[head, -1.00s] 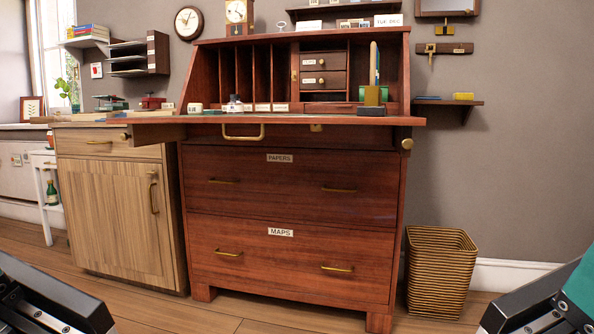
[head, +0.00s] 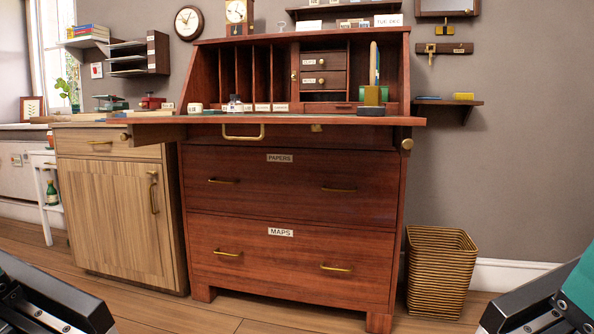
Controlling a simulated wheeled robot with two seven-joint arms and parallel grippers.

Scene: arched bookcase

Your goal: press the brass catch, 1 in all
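The bureau (head: 290,212) is reddish wood with its writing flap (head: 270,120) lowered. A small brass piece (head: 316,128), which looks like the catch, sits under the flap's front edge, right of a brass bail handle (head: 243,132). Another tiny brass fitting (head: 294,75) shows beside the small inner drawers; I cannot tell for certain which one is the catch. My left gripper (head: 62,305) is at the bottom left corner and my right gripper (head: 540,308) at the bottom right corner. Both are cut off by the frame, well apart from the bureau, and their fingertips cannot be made out.
The flap carries an ink bottle (head: 235,104) and a green-and-brass stand (head: 374,95). Round knobs (head: 407,143) stick out under it. A light wood cabinet (head: 115,210) stands left, a striped basket (head: 440,270) right. The floor in front is clear.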

